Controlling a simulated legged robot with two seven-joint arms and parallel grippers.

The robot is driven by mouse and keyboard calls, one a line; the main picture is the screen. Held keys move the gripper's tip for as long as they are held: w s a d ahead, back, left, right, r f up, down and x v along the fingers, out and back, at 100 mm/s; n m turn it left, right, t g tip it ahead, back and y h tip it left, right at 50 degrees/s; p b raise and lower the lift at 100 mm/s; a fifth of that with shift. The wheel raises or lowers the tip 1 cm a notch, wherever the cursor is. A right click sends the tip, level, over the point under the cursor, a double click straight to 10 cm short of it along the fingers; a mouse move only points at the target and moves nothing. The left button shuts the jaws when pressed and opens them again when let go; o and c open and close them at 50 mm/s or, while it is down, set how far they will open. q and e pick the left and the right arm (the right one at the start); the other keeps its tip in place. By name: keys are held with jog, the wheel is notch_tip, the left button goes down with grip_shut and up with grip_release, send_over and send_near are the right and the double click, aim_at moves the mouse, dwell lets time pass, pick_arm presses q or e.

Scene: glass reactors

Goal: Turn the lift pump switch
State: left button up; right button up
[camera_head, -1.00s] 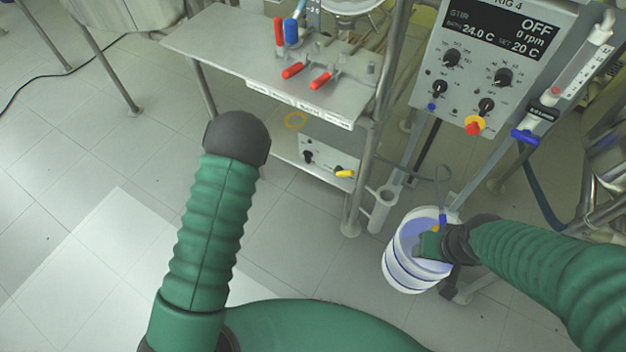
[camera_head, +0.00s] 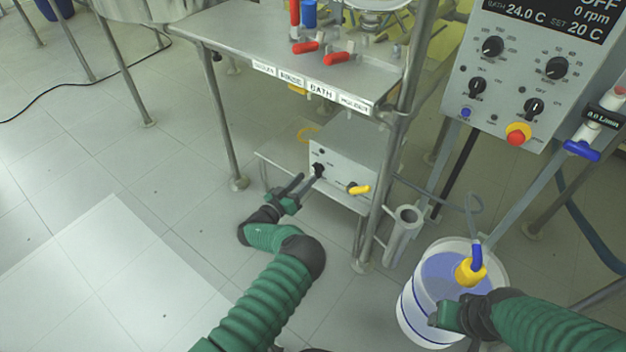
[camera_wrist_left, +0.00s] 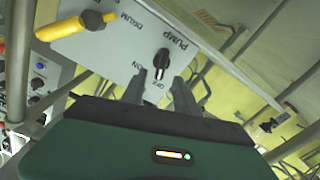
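The pump box (camera_head: 352,150) is a pale box on the low shelf under the bench. Its black switch knob (camera_head: 318,171) is on the front face, left of a yellow lever (camera_head: 358,189). In the left wrist view the knob (camera_wrist_left: 161,60) sits by the printed words PUMP, ON and OFF. My left gripper (camera_head: 306,181) is in front of the knob. Its two fingers (camera_wrist_left: 160,90) are apart with nothing between them; the knob shows just beyond the tips. Whether they touch it I cannot tell. My right gripper (camera_head: 438,316) is at the bucket's near side, its fingers unclear.
A white bucket (camera_head: 409,315) of bluish liquid holds a yellow-and-blue fitting (camera_head: 472,268). A bench leg (camera_head: 367,235) and a grey tube holder (camera_head: 403,235) stand right of the box. A control panel (camera_head: 505,85) with several knobs is at upper right. The floor at left is clear.

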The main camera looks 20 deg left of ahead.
aim_at(314, 170)
pick_arm(q)
jog(key=b+x, duration=0.1)
jog(key=x, duration=0.1)
jog(key=b+x, duration=0.1)
jog(key=x, duration=0.1)
jog(key=shift+w+d+f, duration=0.1)
jog(key=shift+w+f, duration=0.1)
jog(key=shift+w, duration=0.1)
jog(key=shift+w+r, duration=0.15)
jog(key=shift+w, duration=0.1)
pick_arm(e)
jog(key=x, duration=0.3)
jog(key=shift+s+f, duration=0.15)
jog(key=shift+s, duration=0.2)
pick_arm(q)
jog(key=shift+c, duration=0.2)
grip_shut()
